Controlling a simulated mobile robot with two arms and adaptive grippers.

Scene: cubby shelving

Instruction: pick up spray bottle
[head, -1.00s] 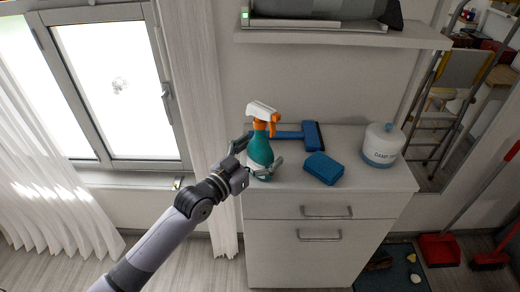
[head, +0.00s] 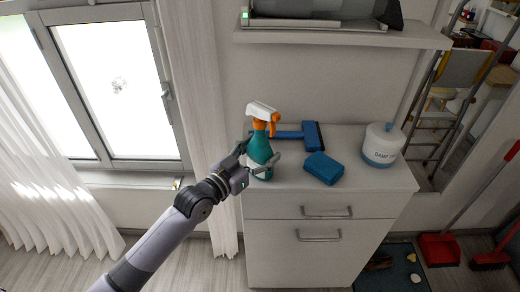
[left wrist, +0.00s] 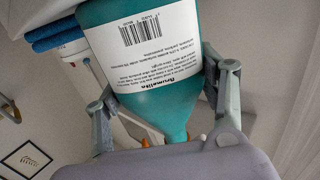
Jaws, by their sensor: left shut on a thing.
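The spray bottle (head: 260,150) has a teal body with an orange and white spray head. It stands upright at the left end of the white cabinet top in the head view. My left gripper (head: 262,162) reaches in from the left and is shut on the bottle's body. In the left wrist view the bottle (left wrist: 160,100) fills the middle, its white label and barcode facing the camera, with a finger of the gripper (left wrist: 155,95) on each side. My right gripper is not in view.
A blue squeegee (head: 300,135) lies behind the bottle on the white cabinet (head: 300,235). A blue sponge (head: 323,168) and a white round container (head: 383,146) are to the right. A shelf (head: 340,36) hangs above. A window (head: 115,90) and curtain are at left.

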